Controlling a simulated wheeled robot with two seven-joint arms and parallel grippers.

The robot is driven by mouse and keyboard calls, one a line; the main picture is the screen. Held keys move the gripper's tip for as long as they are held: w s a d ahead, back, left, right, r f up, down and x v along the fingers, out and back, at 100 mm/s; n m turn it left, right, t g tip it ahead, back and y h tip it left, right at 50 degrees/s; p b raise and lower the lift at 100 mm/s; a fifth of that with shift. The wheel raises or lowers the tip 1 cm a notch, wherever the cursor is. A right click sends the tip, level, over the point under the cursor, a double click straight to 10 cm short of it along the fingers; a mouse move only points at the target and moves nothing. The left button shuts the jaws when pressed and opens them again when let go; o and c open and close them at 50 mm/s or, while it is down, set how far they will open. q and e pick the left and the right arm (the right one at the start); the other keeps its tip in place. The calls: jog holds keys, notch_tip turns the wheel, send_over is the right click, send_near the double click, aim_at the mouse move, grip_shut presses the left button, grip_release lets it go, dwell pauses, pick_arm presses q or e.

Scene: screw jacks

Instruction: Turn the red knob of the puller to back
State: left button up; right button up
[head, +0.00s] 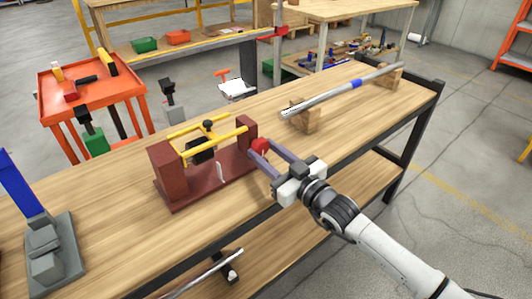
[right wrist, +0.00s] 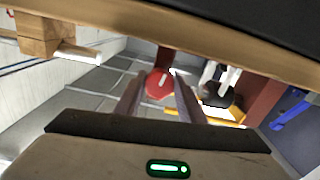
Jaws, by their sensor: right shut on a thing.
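The puller (head: 190,196) stands on the wooden table in the head view, with dark red end blocks, yellow rods and a black middle piece. Its red knob (head: 260,146) is on the right end block. My right gripper (head: 258,153) reaches it from the right, its fingers shut on the knob. In the right wrist view, the round red knob (right wrist: 158,84) with a white mark sits between the fingertips (right wrist: 155,90). The fingers partly hide the knob in the head view. My left gripper is in neither view.
A grey pipe (head: 335,92) rests on wooden blocks at the back right. A grey fixture with a blue post (head: 50,252) stands at the left. An orange cart (head: 90,92) with tools is behind. The tabletop between puller and pipe is clear.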

jog(key=o, duration=1)
jog(key=shift+o, duration=0.2)
jog(key=shift+s+d, duration=0.1)
jog(key=v, duration=1)
